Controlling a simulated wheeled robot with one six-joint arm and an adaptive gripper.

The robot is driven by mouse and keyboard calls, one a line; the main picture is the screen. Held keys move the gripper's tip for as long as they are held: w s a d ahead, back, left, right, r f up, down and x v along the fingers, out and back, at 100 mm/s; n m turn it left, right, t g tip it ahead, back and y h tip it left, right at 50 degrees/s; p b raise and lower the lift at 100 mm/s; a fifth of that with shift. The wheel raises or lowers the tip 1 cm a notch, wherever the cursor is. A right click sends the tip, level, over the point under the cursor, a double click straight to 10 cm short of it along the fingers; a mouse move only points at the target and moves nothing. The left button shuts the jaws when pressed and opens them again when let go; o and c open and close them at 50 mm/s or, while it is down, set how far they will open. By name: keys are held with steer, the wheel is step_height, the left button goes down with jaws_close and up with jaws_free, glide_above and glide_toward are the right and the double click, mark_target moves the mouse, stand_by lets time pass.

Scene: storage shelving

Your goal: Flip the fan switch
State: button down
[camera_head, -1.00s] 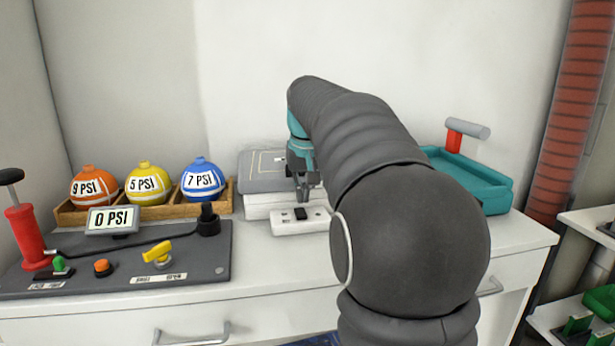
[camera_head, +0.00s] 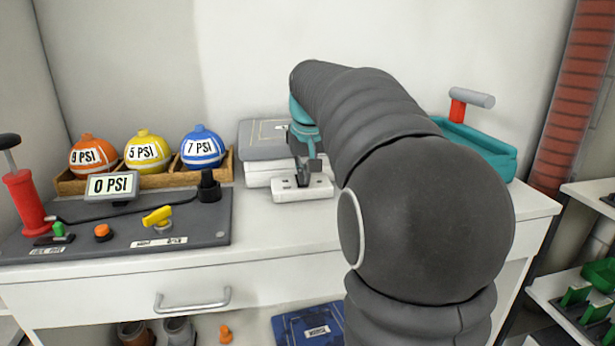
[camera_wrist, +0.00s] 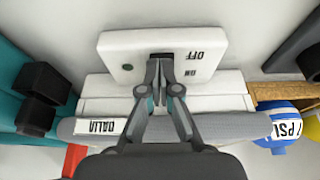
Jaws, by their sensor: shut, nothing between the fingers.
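The switch is a white box (camera_head: 318,189) with a black rocker, lying on the white counter in front of stacked white slabs. In the wrist view the white switch plate (camera_wrist: 120,44) shows printed OFF and ON labels and a small dark green dot. My gripper (camera_wrist: 163,64) is shut and empty, its fingertips over the black rocker (camera_wrist: 160,56), which they mostly hide. In the head view my gripper (camera_head: 303,180) reaches down to the rocker; I cannot tell whether it touches or which way the rocker is set.
A grey slab (camera_head: 264,138) lies on the white stack behind the switch. A teal tray (camera_head: 490,150) is to the right, partly behind my arm. A dark control panel (camera_head: 120,235) and orange, yellow and blue PSI balls (camera_head: 203,148) are to the left. The counter front is clear.

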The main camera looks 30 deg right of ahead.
steer(key=shift+w+r, duration=0.15)
steer(key=shift+w+d+r+p, duration=0.25)
steer(key=shift+w+p, duration=0.15)
steer(key=shift+p, duration=0.4)
steer(key=shift+w, duration=0.15)
steer(key=shift+r+p, duration=0.5)
steer(key=p+v, duration=0.1)
steer(key=v, duration=1.2)
steer(key=shift+f, duration=0.1)
